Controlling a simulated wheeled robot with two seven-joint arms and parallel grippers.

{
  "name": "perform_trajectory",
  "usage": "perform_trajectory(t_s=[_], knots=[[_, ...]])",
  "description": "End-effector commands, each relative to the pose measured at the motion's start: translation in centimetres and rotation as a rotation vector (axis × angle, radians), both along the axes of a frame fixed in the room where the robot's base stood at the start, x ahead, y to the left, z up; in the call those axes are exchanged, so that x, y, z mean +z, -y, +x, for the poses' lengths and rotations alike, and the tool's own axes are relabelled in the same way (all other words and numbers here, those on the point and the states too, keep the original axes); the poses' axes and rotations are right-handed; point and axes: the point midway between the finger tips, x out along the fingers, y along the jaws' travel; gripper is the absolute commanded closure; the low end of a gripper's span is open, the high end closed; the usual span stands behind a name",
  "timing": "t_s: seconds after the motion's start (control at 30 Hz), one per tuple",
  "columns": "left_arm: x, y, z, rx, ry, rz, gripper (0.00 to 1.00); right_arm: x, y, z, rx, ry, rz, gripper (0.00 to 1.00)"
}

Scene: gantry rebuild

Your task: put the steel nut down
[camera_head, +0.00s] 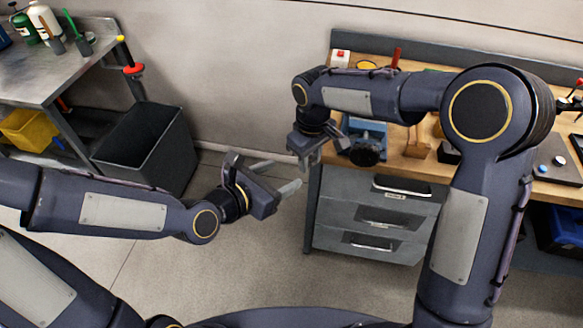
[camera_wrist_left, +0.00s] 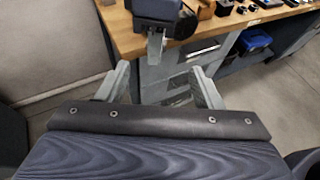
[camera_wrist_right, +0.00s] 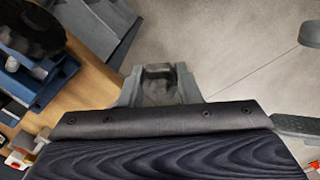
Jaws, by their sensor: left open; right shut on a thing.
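My right gripper (camera_head: 308,162) hangs just off the left end of the wooden workbench (camera_head: 437,168), above the floor. In the right wrist view its fingers (camera_wrist_right: 159,82) are closed on a small grey piece, taken as the steel nut (camera_wrist_right: 158,88). The fingers hide most of it, and its shape is hard to make out. The nut cannot be made out in the head view. My left gripper (camera_head: 280,177) is open and empty, in the air left of the bench. The left wrist view shows its fingers (camera_wrist_left: 162,80) wide apart, with the right gripper (camera_wrist_left: 156,45) beyond them.
A blue vise (camera_head: 367,136) with a dark round part stands at the bench's left end, close to my right gripper. Grey drawers (camera_head: 385,216) are below. A black bin (camera_head: 150,145) and a metal table (camera_head: 50,78) stand at left. The floor between is clear.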

Motion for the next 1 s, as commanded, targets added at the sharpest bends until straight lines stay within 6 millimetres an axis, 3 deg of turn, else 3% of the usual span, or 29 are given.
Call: perform_trajectory(t_s=[0.57, 1.0], knots=[[-3.8, 6.1, 6.5, -0.002, -0.001, 0.007, 0.40, 0.0, 0.0, 0.0, 0.000, 0.000, 0.000, 0.93], [-4.4, 6.9, 7.4, -0.002, 0.000, 0.009, 0.40, 0.0, 0.0, 0.0, 0.000, 0.000, 0.000, 0.93]])
